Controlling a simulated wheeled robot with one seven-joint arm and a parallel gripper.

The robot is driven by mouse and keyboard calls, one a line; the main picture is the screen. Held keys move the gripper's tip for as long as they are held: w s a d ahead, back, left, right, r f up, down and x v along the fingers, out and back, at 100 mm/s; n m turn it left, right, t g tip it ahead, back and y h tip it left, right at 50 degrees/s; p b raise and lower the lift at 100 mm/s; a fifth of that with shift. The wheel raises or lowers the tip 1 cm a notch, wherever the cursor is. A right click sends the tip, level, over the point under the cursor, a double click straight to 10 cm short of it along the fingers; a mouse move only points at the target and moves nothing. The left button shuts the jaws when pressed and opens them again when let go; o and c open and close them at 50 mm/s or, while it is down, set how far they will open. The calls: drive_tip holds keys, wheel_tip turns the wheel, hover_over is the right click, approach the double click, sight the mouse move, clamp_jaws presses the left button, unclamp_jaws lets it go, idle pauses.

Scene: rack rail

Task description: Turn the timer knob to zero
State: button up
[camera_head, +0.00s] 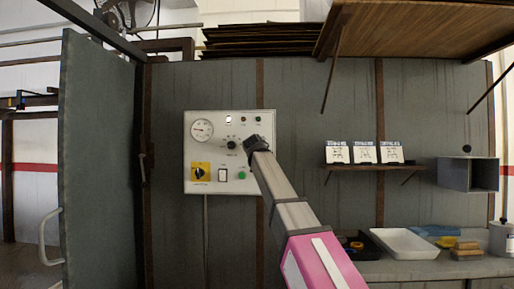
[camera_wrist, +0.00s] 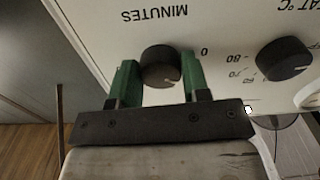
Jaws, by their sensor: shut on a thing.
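The timer knob (camera_wrist: 160,70) is round and dark, on a white control panel (camera_head: 212,113), with "MINUTES" printed beside it upside down in the wrist view. A "0" is printed to the right of the knob there. A small pale mark shows low on the knob's right side, apart from the "0". My gripper (camera_wrist: 159,62) has its green fingers on either side of the knob and is shut on it. In the head view, my gripper (camera_head: 254,144) is at the panel's right side and hides the timer knob.
A second dark knob (camera_wrist: 283,58) with a temperature scale sits close beside my gripper; it also shows in the head view (camera_head: 231,144). The panel also bears a gauge (camera_head: 202,129) and a yellow-backed switch (camera_head: 200,172). A shelf with cards (camera_head: 362,166) is at right.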

drive_tip(key=shift+n, duration=3.9)
drive_tip(key=shift+d, duration=0.1)
drive_tip(key=o, duration=0.9)
drive_tip(key=shift+s, duration=0.1)
drive_tip(key=s, duration=1)
drive_tip(key=shift+s+a, duration=0.2)
drive_tip(key=shift+s, duration=0.15)
